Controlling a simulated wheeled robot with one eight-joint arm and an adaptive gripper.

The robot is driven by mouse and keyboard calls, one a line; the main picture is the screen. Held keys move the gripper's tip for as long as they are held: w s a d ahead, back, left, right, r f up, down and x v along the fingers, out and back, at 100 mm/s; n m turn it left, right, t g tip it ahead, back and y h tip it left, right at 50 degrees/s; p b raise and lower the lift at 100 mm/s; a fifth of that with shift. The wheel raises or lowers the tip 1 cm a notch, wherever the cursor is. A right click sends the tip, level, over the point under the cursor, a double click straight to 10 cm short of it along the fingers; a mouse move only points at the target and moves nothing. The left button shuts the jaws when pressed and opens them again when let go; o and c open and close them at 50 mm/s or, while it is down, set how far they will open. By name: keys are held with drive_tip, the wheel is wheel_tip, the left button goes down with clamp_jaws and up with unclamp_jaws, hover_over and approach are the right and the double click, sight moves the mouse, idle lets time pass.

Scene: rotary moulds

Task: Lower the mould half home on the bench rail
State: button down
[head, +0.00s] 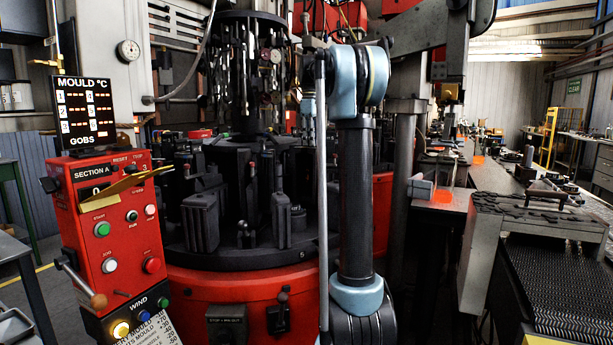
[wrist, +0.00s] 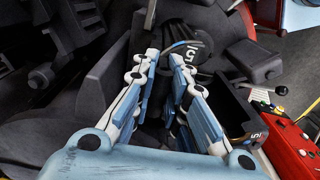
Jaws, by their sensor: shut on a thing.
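My gripper (wrist: 166,58) shows in the wrist view, with its two blue and white fingers reaching away from the camera. They are closed on a dark mould half (wrist: 198,40), which bears a white 5 and lies at the fingertips. The fingers cover part of it, so I cannot tell its full outline or whether it touches anything below. In the head view my arm hangs down in front of the machine and runs out at the bottom edge, so my gripper is out of that view. I cannot make out the bench rail for certain in either view.
A dark rotary table (head: 240,250) with upright mould parts stands behind my arm on a red base (head: 215,300). A red control panel (head: 108,225) stands at left. A bench (head: 500,175) and a dark mesh conveyor (head: 560,280) are at right. Dark blocks crowd my fingers.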

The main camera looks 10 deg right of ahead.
drive_tip(key=shift+r, duration=5.55)
